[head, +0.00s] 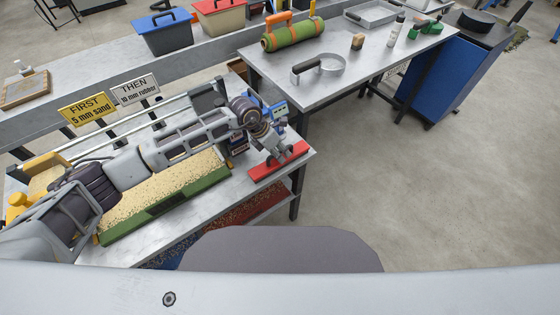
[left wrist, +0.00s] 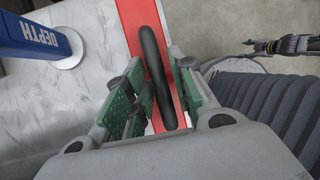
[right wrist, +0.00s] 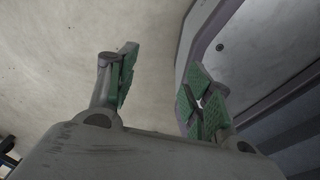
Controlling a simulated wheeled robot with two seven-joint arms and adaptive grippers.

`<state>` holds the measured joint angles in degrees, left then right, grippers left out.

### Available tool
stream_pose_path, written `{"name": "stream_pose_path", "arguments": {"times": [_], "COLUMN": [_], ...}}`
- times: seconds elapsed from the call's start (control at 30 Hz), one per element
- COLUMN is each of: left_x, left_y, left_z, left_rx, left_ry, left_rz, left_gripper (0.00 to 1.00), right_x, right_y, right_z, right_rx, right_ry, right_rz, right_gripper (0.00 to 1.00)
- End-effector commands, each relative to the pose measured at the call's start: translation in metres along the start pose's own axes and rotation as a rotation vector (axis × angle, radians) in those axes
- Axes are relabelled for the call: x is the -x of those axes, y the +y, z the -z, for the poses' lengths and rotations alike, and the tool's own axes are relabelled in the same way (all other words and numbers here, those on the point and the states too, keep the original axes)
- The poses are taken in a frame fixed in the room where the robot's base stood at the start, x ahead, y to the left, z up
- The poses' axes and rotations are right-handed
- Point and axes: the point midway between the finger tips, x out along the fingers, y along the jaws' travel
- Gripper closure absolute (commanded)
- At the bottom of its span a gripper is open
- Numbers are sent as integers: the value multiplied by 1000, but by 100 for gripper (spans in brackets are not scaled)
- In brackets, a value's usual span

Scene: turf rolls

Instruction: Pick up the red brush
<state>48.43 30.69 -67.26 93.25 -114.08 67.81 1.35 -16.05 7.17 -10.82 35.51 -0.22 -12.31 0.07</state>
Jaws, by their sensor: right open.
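The red brush (head: 279,162) is a long red block with a black handle, lying near the right end of the front bench. My left gripper (head: 283,155) is right over it, fingers pointing down. In the left wrist view the black handle (left wrist: 155,65) runs between the green-padded fingers of my left gripper (left wrist: 160,85), with the red block (left wrist: 130,15) beneath. The pads are close to the handle on both sides; I cannot tell whether they press on it. My right gripper (right wrist: 160,85) is open and empty in the right wrist view, away from the brush; the head view does not show it.
A green-edged tray of sand (head: 165,195) lies beside the brush under my left arm. A blue post marked DEPTH (left wrist: 30,35) stands near the gripper. The back table (head: 345,85) holds a turf roll (head: 292,35), a metal ring tool (head: 322,70) and a bottle (head: 396,30).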

Motion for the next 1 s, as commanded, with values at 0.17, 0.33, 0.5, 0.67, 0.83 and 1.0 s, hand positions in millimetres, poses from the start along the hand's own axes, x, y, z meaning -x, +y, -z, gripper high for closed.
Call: {"name": "stream_pose_path", "arguments": {"times": [0.17,0.33,0.5,0.67,0.83,1.0], "left_x": [0,0,1,3,14,33], "left_y": [0,0,0,0,-2,-7], "left_z": [0,-1,-1,-2,-7,-15], "left_rx": [0,0,0,-1,-1,-2], "left_ry": [0,-1,-1,-2,-3,-3], "left_rz": [0,0,0,-1,-2,-1], "left_gripper": [91,100,100,100,100,100], "right_x": [0,1,1,0,-2,-4], "right_y": [-10,-15,-15,-11,0,8], "right_z": [-8,-12,-11,-6,2,4], "right_rx": [-2,-3,-3,-2,1,3], "right_ry": [-9,-14,-13,-7,1,5], "right_rz": [10,16,16,11,0,-8], "right_gripper": [49,49,49,49,49,49]}}
